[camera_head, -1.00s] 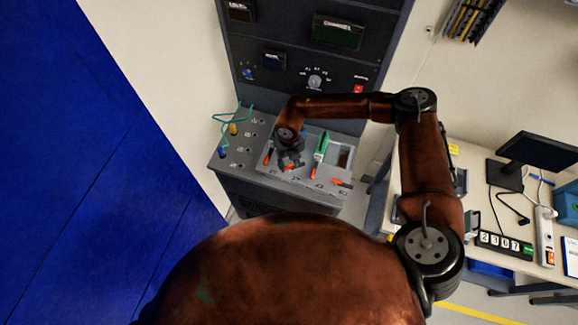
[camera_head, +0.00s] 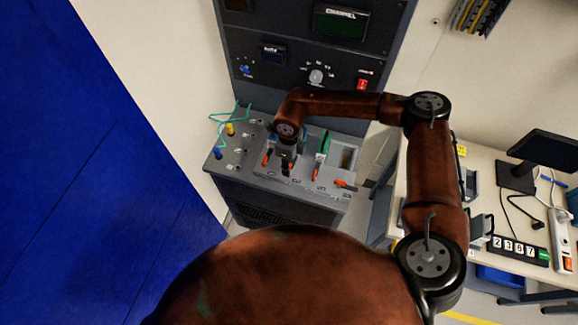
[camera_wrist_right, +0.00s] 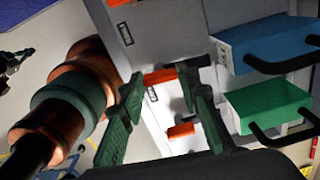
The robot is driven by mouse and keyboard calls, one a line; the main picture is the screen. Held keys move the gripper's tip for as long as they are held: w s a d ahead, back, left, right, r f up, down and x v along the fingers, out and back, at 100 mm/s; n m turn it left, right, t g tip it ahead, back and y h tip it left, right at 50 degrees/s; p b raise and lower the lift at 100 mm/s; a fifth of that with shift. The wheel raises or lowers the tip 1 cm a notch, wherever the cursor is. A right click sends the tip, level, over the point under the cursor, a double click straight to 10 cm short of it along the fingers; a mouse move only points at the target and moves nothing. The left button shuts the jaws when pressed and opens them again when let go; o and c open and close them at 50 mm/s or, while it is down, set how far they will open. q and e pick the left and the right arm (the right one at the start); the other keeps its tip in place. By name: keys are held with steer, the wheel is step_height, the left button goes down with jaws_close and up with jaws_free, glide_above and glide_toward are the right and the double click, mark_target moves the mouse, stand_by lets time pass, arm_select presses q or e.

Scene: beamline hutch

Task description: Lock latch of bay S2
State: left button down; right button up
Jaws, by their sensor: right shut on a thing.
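The grey bay panel (camera_head: 240,170) has a row of orange latch handles. My right gripper (camera_head: 286,168) is over the second handle from the left and mostly hides it in the head view. In the right wrist view that orange latch handle (camera_wrist_right: 172,75) lies between the two dark fingers of the right gripper (camera_wrist_right: 165,90), which is shut on it. The bay label is too small to read. The first latch handle (camera_head: 265,159) is to the left, and the third (camera_head: 316,174) to the right. My left gripper is not in view.
A green module (camera_wrist_right: 265,105) and a blue module (camera_wrist_right: 265,50), both with black handles, stand close beside the gripper. A further orange handle (camera_head: 345,184) lies sideways at the panel's right. A desk (camera_head: 485,160) with a monitor is at the right.

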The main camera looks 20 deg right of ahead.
steer(key=shift+n, duration=0.3)
stand_by(0.4)
steer(key=o, duration=1.2)
steer(key=shift+c, duration=0.2)
step_height(320, 180, up, 12)
steer(key=shift+d, duration=0.1)
